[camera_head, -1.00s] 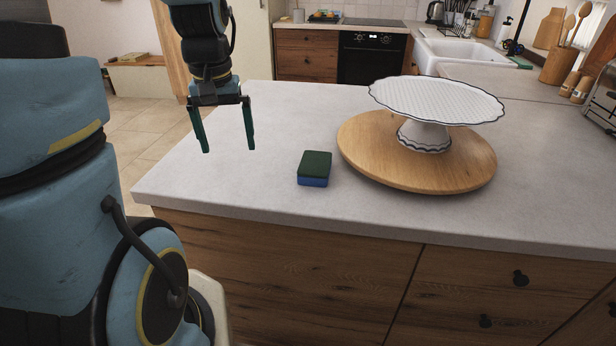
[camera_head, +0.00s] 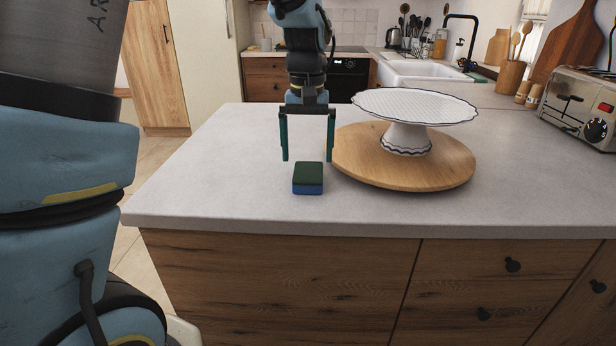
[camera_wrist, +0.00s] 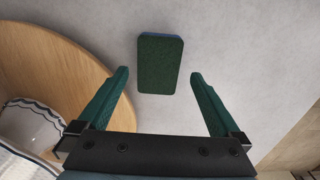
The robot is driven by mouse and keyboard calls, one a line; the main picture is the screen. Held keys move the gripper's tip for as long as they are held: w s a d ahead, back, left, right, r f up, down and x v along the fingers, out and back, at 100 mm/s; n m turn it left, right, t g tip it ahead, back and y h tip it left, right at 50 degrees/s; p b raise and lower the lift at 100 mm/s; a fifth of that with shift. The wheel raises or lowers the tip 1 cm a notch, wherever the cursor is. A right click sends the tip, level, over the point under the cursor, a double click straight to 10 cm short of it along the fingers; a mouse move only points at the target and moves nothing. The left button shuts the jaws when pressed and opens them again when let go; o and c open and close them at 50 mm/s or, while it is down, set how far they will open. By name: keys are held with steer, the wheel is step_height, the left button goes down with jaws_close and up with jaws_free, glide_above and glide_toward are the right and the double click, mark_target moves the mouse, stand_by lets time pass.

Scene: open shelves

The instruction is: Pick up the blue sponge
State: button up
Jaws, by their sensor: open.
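The blue sponge (camera_head: 308,180) has a dark green top and lies flat on the pale countertop, near its front edge. It also shows in the wrist view (camera_wrist: 160,64), green side up with a thin blue edge. My gripper (camera_head: 307,158) is open and empty, its fingers pointing down above the counter around the sponge's far side. In the wrist view the fingers (camera_wrist: 158,75) are spread wider than the sponge, which lies beyond and between their tips. No contact with the sponge shows.
A round wooden board (camera_head: 455,170) bearing a white cake stand (camera_head: 415,105) stands close to the right of the sponge. A toaster (camera_head: 582,108) stands at the far right. The counter left of the sponge is clear. Its front edge (camera_head: 350,230) is close.

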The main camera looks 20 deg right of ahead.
mark_target(308, 172)
steer(key=shift+w+d+f+p, duration=0.1)
steer(key=shift+f+p, duration=0.25)
steer(key=shift+f, duration=1)
steer(key=shift+d+f+p, duration=0.1)
steer(key=shift+f+p, duration=0.25)
steer(key=shift+f, duration=0.95)
steer(key=c, duration=1.3)
step_height(308, 172, up, 10)
steer(key=shift+r+b, duration=0.1)
steer(key=shift+b, duration=0.7)
steer(key=o, duration=0.9)
steer(key=shift+c, duration=0.2)
steer(key=c, duration=0.6)
